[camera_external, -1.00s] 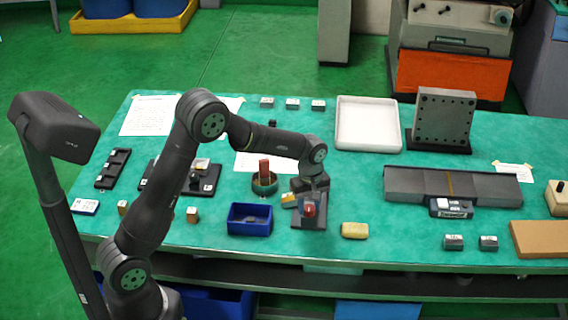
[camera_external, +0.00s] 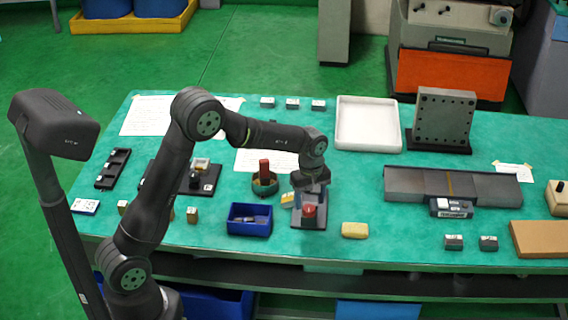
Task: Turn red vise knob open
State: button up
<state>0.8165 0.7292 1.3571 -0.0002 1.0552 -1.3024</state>
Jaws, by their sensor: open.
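The red vise knob (camera_external: 309,211) sits at the front of a small dark vise on a dark base plate (camera_external: 318,224), near the table's front edge. My gripper (camera_external: 310,196) points down over the vise, just behind and above the knob. It is open. Whether its fingers touch the knob or any part of the vise cannot be told from here. My wrist and gripper hide most of the vise body.
A blue bin (camera_external: 249,220) stands left of the vise and a yellow block (camera_external: 355,230) lies right of it. A white tray (camera_external: 368,124) and a grey angle plate (camera_external: 443,120) stand further back.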

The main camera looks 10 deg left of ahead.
aim_at(309, 207)
notch_tip(309, 207, up, 15)
jog(key=shift+f, duration=0.1)
dwell(0.7)
notch_tip(309, 207, down, 17)
jog(key=shift+f, duration=0.15)
dwell(0.4)
